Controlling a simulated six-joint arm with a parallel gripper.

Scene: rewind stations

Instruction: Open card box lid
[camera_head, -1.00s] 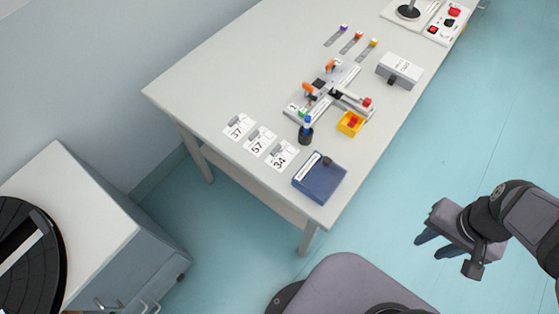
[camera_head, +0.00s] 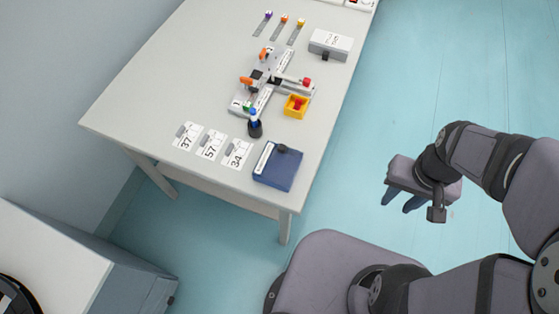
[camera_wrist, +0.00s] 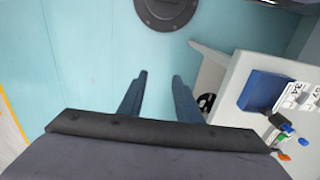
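Two closed boxes stand on the table, and their labels are too small to read, so I cannot tell which is the card box. A light grey box (camera_head: 330,44) with a dark front tab stands at the table's right edge, towards the back. A flat blue box (camera_head: 277,167) with a dark knob and a white label strip lies at the near corner. It also shows in the wrist view (camera_wrist: 262,92). My gripper (camera_head: 398,203) is off the table to the right, over the floor, apart from both boxes. In the wrist view my gripper (camera_wrist: 160,85) is open and empty.
The table (camera_head: 140,85) also bears numbered cards (camera_head: 210,144), a dark holder with a blue top (camera_head: 255,124), a yellow bin (camera_head: 296,106) and a station with orange levers (camera_head: 265,80). A cabinet (camera_head: 60,255) stands at the lower left. Floor is clear around my gripper.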

